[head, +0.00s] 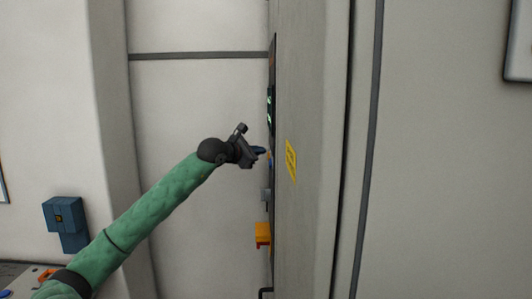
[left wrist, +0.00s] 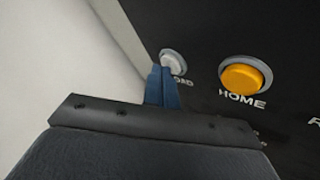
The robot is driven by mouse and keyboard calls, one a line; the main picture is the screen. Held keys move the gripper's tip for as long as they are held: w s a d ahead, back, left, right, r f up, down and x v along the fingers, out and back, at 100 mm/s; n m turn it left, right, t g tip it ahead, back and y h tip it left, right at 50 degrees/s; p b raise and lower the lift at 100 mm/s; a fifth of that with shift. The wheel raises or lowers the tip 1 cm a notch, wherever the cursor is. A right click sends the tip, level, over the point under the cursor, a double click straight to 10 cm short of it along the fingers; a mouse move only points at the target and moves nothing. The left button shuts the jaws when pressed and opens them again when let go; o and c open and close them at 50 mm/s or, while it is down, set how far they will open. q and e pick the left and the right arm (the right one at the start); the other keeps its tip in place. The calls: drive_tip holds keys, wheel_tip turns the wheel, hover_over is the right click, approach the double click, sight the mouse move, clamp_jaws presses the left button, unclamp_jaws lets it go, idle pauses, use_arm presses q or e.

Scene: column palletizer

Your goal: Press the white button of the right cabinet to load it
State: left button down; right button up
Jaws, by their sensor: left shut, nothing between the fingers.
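The right cabinet (head: 310,150) stands edge-on in the head view, its dark control panel facing left. My left gripper (head: 260,151) is in front of that panel, fingers pointing at it. In the left wrist view the blue fingertips (left wrist: 163,85) are shut and empty. They are right at the white button (left wrist: 173,61), covering its lower left part; I cannot tell whether they touch it. Lettering ending in "OAD" shows below the white button. My right gripper is in neither view.
An orange button (left wrist: 245,75) labelled HOME is to the right of the white one on the black panel (left wrist: 205,40). A yellow-orange part (head: 263,235) sticks out lower on the cabinet front. A blue box (head: 64,218) is on the left wall.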

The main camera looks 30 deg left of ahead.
use_arm(q)
drive_tip(key=shift+s+a+b, duration=0.4)
drive_tip(key=shift+a+b, duration=0.25)
drive_tip(key=shift+b, duration=0.1)
drive_tip(key=s+a+b, duration=0.1)
drive_tip(key=a+b, duration=0.1)
drive_tip(key=a, duration=0.1)
drive_tip(key=s+a+b, duration=0.1)
drive_tip(key=shift+s+a, duration=0.15)
drive_tip(key=shift+s, duration=0.2)
idle(0.3)
idle(0.8)
